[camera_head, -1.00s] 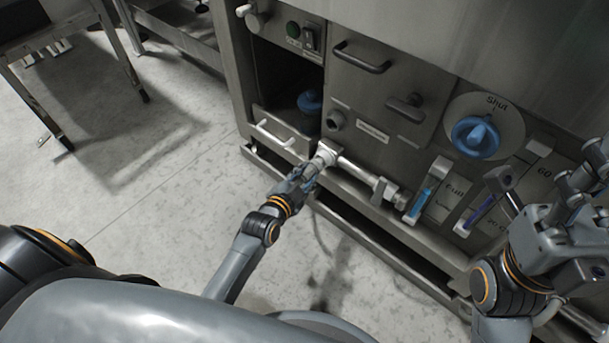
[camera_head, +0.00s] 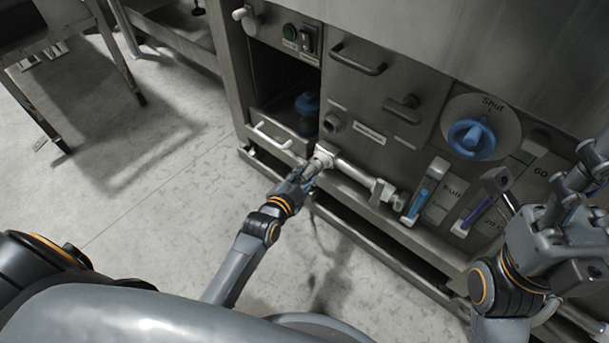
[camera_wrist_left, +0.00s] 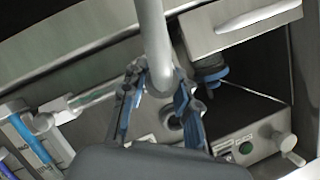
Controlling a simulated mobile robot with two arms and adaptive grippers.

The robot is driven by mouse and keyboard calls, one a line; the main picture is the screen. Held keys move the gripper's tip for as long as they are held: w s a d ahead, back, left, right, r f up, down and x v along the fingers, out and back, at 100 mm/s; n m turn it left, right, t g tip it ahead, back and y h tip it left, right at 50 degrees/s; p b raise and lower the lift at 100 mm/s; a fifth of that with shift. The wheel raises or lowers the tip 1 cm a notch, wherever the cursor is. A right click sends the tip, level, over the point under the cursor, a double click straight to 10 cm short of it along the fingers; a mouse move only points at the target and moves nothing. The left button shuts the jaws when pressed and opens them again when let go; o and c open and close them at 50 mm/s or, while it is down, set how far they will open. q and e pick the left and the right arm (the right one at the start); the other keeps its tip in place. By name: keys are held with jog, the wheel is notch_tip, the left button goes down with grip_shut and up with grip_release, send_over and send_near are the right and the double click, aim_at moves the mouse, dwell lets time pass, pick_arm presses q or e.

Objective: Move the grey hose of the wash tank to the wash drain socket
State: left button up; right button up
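The grey hose (camera_head: 347,169) is a light tube along the lower front of the wash tank. Its free end lies at my left gripper (camera_head: 310,171). In the left wrist view the hose (camera_wrist_left: 155,35) comes down from the top between the fingers of my left gripper (camera_wrist_left: 160,85), which appear closed against its sides. A round socket (camera_head: 332,122), beside a small label plate too blurred to read, sits above the hose end. The socket also shows behind the hose end in the left wrist view (camera_wrist_left: 173,122). My right gripper (camera_head: 575,190) is at the right edge, away from the hose.
The steel front carries a blue knob (camera_head: 471,138) marked "Shut", handles and two blue sight tubes. An open bay (camera_head: 285,75) with a blue-topped object lies left of the socket. A metal table (camera_head: 75,50) stands at the far left. The floor between is clear.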

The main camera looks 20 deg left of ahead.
pick_arm(q)
jog(key=o, duration=0.5)
jog(key=v, duration=1.2)
